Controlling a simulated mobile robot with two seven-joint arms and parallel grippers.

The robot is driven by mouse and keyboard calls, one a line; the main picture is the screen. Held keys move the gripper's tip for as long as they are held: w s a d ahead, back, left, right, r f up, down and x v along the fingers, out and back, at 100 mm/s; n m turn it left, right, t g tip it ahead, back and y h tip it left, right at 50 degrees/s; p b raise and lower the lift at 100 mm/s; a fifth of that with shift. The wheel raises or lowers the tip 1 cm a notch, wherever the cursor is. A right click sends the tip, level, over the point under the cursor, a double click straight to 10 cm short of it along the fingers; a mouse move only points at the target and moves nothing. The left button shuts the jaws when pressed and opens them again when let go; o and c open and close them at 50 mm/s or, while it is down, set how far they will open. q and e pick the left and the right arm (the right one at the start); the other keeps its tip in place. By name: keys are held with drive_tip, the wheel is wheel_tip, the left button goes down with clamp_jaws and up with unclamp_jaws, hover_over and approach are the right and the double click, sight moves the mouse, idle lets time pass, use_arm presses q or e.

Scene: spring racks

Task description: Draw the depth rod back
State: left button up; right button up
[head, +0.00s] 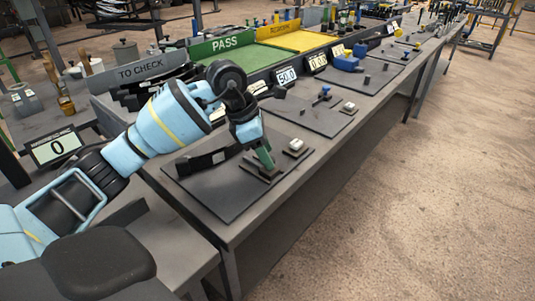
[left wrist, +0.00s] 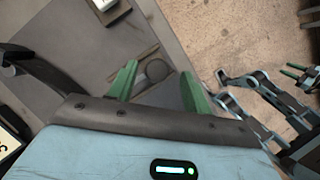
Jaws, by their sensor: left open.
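My left gripper (head: 264,160) has green fingers and points down at a small dark gauge-like piece (head: 252,170) on the near dark mat. In the left wrist view my left gripper (left wrist: 158,88) is open, with a clear gap between its fingers. A dark round part (left wrist: 157,70) and a thin flat bar (left wrist: 147,50) lie below and between the fingers. I cannot tell for sure which part is the depth rod, or whether a finger touches it. My right gripper (left wrist: 295,70) shows small at the right of the left wrist view; its opening is unclear.
A small block with a white top (head: 295,146) stands beside the piece on the mat (head: 205,187). Digital displays (head: 287,76) line the back of the bench. Green PASS (head: 225,44) and yellow trays lie behind. The floor at the right is clear.

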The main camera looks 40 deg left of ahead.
use_arm(q)
drive_tip(key=v, duration=0.6)
drive_tip(key=shift+r, duration=0.25)
use_arm(e)
drive_tip(key=shift+s, duration=0.35)
drive_tip(key=shift+w+r, duration=0.1)
